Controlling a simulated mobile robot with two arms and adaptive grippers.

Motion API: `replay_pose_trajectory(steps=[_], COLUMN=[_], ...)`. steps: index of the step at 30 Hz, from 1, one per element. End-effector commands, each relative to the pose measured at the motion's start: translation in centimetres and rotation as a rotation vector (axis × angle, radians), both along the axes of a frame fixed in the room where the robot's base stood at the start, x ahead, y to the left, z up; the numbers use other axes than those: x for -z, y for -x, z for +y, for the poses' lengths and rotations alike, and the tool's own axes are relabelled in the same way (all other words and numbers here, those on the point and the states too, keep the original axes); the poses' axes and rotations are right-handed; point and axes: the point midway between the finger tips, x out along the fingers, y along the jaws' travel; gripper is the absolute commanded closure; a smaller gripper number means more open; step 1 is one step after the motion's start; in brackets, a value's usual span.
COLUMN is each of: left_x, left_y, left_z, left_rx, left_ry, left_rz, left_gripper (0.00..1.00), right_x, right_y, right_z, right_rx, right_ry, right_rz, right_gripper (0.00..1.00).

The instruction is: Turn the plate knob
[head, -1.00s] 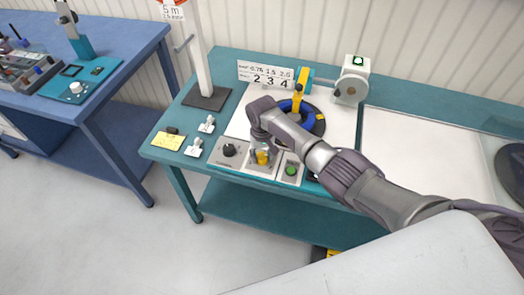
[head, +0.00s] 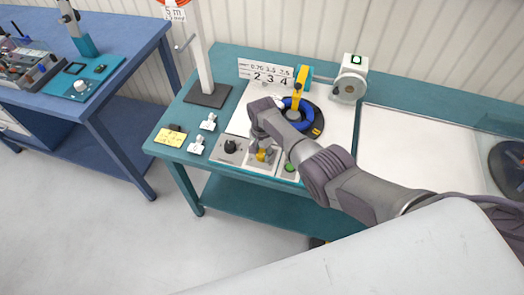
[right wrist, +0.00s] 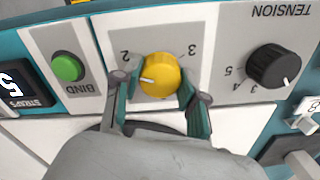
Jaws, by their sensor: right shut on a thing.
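The yellow plate knob (right wrist: 160,75) sits on a grey panel with the numbers 2 and 3 by it, upside down in the right wrist view. Its white pointer line lies toward the left of that picture. My right gripper (right wrist: 161,96) has a green-lined finger on either side of the knob and is shut on it. In the head view the knob (head: 264,155) shows at the front of the teal bench, below my right gripper (head: 262,148), whose fingers are small there. My left gripper is not in view.
A black tension knob (right wrist: 274,66) and a green bind button (right wrist: 67,67) flank the plate knob. A blue reel ring (head: 301,118), a number sign (head: 266,74) and a grey post (head: 203,60) stand behind. Small white clips (head: 208,122) lie at left.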

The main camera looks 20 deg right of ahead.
Motion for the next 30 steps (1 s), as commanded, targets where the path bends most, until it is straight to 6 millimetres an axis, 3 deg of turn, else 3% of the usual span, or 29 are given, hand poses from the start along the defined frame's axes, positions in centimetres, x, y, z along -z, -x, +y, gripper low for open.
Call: replay_pose_trajectory(steps=[9,25,26,30], left_x=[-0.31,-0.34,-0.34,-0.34], left_y=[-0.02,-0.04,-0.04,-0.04], left_z=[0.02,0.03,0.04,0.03], left_rx=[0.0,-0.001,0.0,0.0], left_ry=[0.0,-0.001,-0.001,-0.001], left_rz=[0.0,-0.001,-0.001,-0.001], left_gripper=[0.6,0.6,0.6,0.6], right_x=[-0.22,-0.24,-0.24,-0.2], right_y=[-0.23,-0.29,-0.29,-0.23], right_z=[-0.07,-0.12,-0.13,-0.1], right_rx=[0.118,0.139,0.139,0.138], right_ry=[0.0,0.002,0.002,0.002], right_rz=[-0.005,-0.007,-0.007,-0.006], right_gripper=[0.93,0.93,0.55,0.33])
